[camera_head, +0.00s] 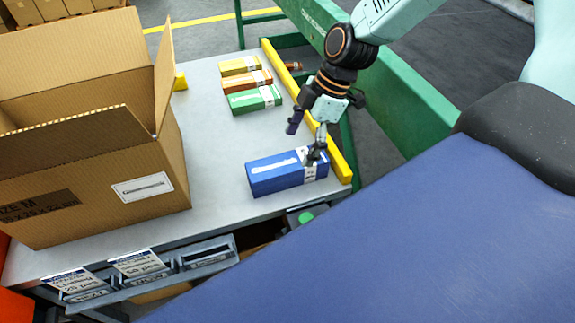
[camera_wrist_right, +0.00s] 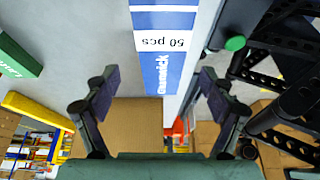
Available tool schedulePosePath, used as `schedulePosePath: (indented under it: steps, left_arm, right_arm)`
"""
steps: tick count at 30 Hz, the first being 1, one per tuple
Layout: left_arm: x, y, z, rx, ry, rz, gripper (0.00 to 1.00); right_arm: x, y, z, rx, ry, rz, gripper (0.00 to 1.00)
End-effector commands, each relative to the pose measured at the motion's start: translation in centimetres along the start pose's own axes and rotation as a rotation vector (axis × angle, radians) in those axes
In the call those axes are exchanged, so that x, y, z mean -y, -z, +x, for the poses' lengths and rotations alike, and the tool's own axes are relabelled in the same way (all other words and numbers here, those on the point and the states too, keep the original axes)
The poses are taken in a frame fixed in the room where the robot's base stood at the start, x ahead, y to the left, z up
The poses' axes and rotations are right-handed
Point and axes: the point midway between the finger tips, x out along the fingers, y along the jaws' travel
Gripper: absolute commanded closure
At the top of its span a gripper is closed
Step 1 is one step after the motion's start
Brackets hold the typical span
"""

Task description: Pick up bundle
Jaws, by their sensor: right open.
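The blue bundle (camera_head: 270,178) lies flat on the grey table near its front right edge, with a white band around its right part. In the right wrist view the bundle (camera_wrist_right: 163,22) shows a white label reading "50 pcs". My right gripper (camera_head: 304,140) is at the bundle's right end, with one finger overlapping that end in the picture. In the wrist view my right gripper (camera_wrist_right: 155,97) is open, its fingers on either side of the bundle's line, with nothing between the pads touching them. I cannot tell whether a finger touches the bundle. My left gripper is not in view.
A large open carton (camera_head: 95,185) stands on the left of the table. Green (camera_head: 252,101), orange (camera_head: 247,81) and yellow (camera_head: 240,65) bundles lie farther back. A yellow rail (camera_head: 305,110) borders the right side. The table's middle is clear.

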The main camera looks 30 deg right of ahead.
Motion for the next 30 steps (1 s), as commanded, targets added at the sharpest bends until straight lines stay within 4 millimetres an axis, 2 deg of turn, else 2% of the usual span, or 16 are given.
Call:
schedulePosePath:
  steps: [14, 24, 30]
  left_arm:
    - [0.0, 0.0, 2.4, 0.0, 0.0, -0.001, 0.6]
    - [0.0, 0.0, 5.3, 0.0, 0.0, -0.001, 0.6]
    - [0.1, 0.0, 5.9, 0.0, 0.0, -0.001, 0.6]
  right_arm:
    - [-0.1, -0.2, 3.2, 0.0, 0.001, -0.023, 0.17]
    - [-0.2, -0.4, 6.9, 0.002, 0.002, -0.024, 0.17]
    - [-0.2, -0.3, 7.8, 0.001, 0.001, -0.023, 0.17]
